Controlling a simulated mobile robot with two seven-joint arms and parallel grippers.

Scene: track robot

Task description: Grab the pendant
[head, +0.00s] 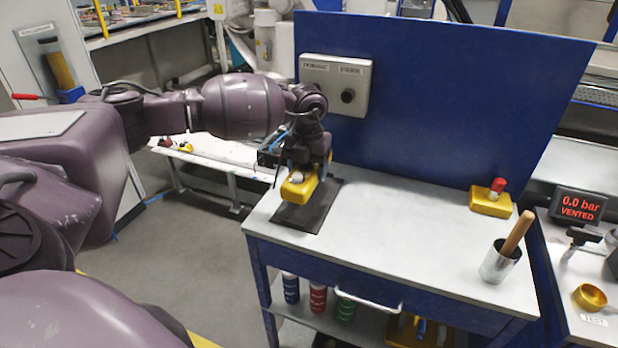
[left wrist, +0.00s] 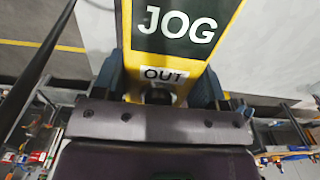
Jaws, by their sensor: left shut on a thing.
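The pendant (head: 298,190) is a yellow block at the left end of the blue-framed workbench, over a black mat (head: 322,212). In the left wrist view the pendant (left wrist: 190,62) is large, yellow with a dark face reading JOG and a label reading OUT. My left gripper (head: 308,166) comes down on it from above. Its dark blue fingers (left wrist: 158,88) are shut on the pendant's two sides. Whether the pendant touches the mat or is slightly raised, I cannot tell. My right gripper is not in view.
A grey control box (head: 335,84) is on the blue back panel (head: 450,95) close behind my left gripper. A yellow box with a red button (head: 491,197) and a metal cup with a wooden handle (head: 500,262) stand at the right. The bench's middle (head: 400,235) is clear.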

